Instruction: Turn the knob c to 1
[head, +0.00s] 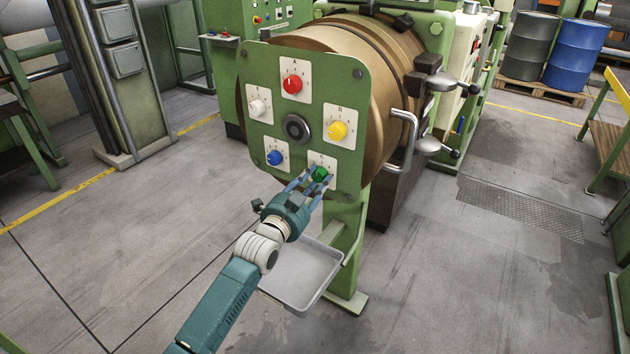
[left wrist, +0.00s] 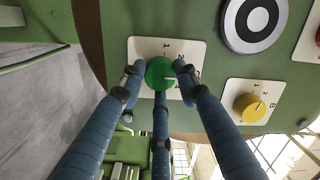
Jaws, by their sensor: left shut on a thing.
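A green panel (head: 353,92) carries several coloured knobs on white plates. The green knob (head: 320,174) sits at the panel's bottom, and its plate shows marks 1 and 2 in the left wrist view; its letter is partly hidden by a finger. My left gripper (head: 308,182) comes from below with its fingers around this knob and is shut on it. In the left wrist view the green knob (left wrist: 160,73) lies between the fingertips, with a pale pointer line towards the right. My right gripper is not in view.
The red knob A (head: 292,84), yellow knob B (head: 337,131), white knob (head: 257,107) and blue knob (head: 274,157) surround a dark central button (head: 295,128). A grey tray (head: 302,284) lies below my wrist. A metal handle (head: 408,140) juts out at right.

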